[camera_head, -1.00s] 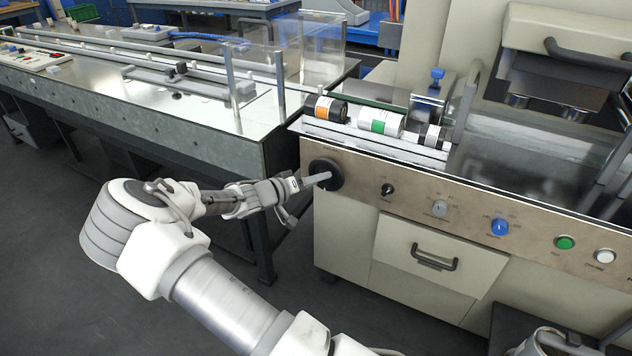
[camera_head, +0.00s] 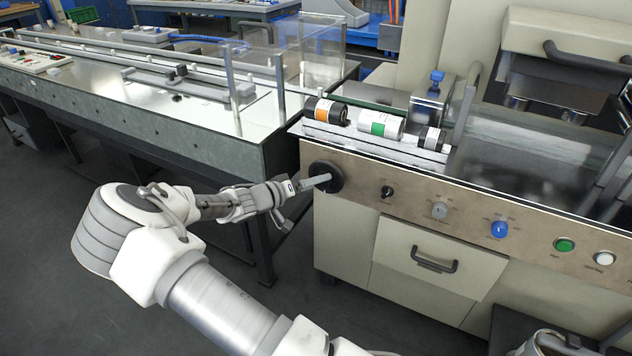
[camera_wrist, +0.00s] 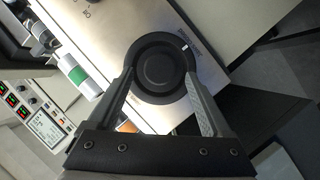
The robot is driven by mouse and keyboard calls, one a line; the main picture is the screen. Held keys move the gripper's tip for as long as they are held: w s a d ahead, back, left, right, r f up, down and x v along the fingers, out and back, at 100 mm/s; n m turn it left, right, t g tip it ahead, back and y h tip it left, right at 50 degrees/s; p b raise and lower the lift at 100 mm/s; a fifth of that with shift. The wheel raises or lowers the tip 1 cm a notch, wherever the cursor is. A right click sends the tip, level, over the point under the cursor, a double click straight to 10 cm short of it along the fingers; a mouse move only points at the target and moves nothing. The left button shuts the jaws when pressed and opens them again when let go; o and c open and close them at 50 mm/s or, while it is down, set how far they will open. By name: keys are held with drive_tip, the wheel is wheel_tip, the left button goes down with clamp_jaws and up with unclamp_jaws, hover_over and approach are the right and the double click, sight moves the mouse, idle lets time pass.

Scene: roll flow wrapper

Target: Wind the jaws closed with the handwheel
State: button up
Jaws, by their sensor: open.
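The handwheel (camera_head: 326,176) is a black round wheel at the left end of the machine's metal front panel. In the wrist view the handwheel (camera_wrist: 159,67) shows face-on, with a small white mark near its upper right rim. My gripper (camera_head: 318,181) is at the handwheel. In the wrist view the two fingers of my gripper (camera_wrist: 160,85) are spread apart, one on either side of the wheel's rim. I cannot tell whether they touch it. The jaws that the handwheel moves cannot be made out clearly; a clamp with a blue knob (camera_head: 437,76) stands above the panel.
Several rolls, with orange (camera_head: 323,112) and green (camera_head: 378,128) labels, lie on the ledge above the panel. A black switch (camera_head: 386,192), a blue knob (camera_head: 499,229) and a green button (camera_head: 564,245) sit right of the wheel. A steel table (camera_head: 200,135) stands to the left.

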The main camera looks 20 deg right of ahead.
drive_tip(key=p+v, duration=0.3)
drive_tip(key=v, duration=1.3)
drive_tip(key=shift+s, duration=0.1)
drive_tip(key=s+d+r+g+y, duration=0.2)
drive_tip(key=s+y, duration=0.2)
drive_tip(key=s, duration=0.1)
drive_tip(key=s+d+r+g+y, duration=0.2)
drive_tip(key=s+r+g+y, duration=0.1)
drive_tip(key=s, duration=0.2)
drive_tip(key=s+a+r+n+t+y, duration=0.2)
drive_tip(key=s+r+t+y, duration=0.15)
drive_tip(key=s+r, duration=0.5)
drive_tip(key=s+a+r+n+t+y, duration=0.2)
drive_tip(key=s+r+n+t+y, duration=0.15)
drive_tip(key=s+r, duration=0.5)
wheel_tip(320, 180, up, 17)
drive_tip(key=s+g+p, duration=0.1)
drive_tip(key=p, duration=1.7)
drive_tip(key=shift+s+f+m, duration=0.15)
drive_tip(key=shift+f+m, duration=0.05)
drive_tip(key=shift+m, duration=0.15)
